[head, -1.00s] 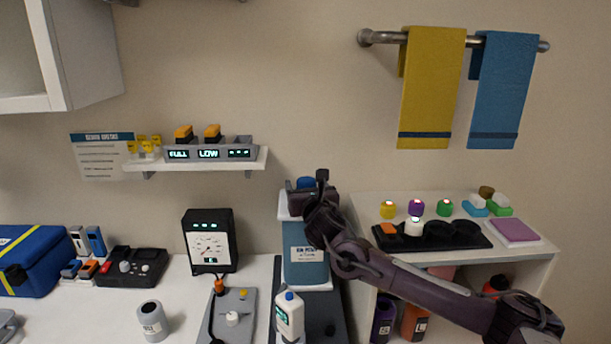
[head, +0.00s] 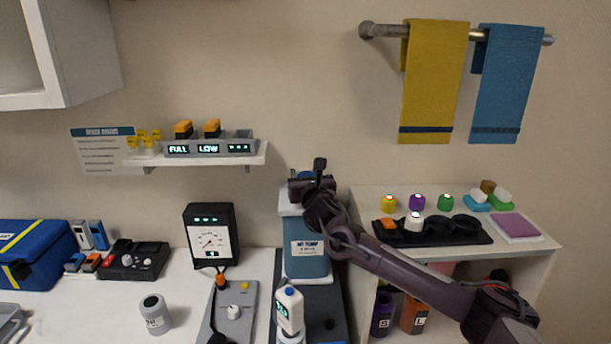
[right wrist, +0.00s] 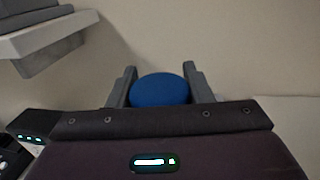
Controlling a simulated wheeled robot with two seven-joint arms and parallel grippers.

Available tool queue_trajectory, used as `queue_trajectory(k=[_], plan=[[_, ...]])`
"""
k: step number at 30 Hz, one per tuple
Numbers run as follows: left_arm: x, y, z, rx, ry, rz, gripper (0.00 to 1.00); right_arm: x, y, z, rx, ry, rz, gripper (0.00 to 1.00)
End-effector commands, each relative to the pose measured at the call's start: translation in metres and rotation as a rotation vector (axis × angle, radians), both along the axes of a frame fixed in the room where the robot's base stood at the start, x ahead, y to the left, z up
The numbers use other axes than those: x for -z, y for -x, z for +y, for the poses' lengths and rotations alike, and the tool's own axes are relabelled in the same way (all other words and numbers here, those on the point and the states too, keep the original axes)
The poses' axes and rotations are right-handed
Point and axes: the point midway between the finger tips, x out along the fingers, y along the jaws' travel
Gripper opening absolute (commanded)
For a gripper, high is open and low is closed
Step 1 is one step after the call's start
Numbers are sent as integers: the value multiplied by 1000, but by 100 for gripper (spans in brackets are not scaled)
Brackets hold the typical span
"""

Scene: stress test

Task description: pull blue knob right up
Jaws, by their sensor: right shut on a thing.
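The blue knob (right wrist: 161,89) shows in the right wrist view as a round blue top between my two gripper fingers. In the head view only a bit of the blue knob (head: 305,174) shows above my gripper, at the top of the teal dispenser (head: 306,265) with a white upper part. My right gripper (head: 311,186) is shut on the knob, and its arm comes in from the lower right. The gripper hides most of the knob and its stem in the head view. My left gripper is not in view.
A white bottle with a blue cap (head: 289,312) stands in front of the dispenser. A gauge box (head: 210,236) is to its left. A shelf (head: 200,159) with display units is at upper left. A side cabinet (head: 535,246) with coloured knobs stands at right, below towels.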

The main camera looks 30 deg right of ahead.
Motion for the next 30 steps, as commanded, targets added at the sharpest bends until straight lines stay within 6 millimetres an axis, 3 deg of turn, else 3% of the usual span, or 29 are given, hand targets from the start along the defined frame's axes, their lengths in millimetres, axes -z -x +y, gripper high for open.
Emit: queue_trajectory(k=[1,4,11,30], plan=[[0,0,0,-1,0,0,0,0,0,0,0,0,0,18],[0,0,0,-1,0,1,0,0,0,0,0,0,0,5],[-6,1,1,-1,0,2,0,-14,0,0,0,2,-2,5],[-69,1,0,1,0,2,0,-173,1,-1,2,1,-11,5]])
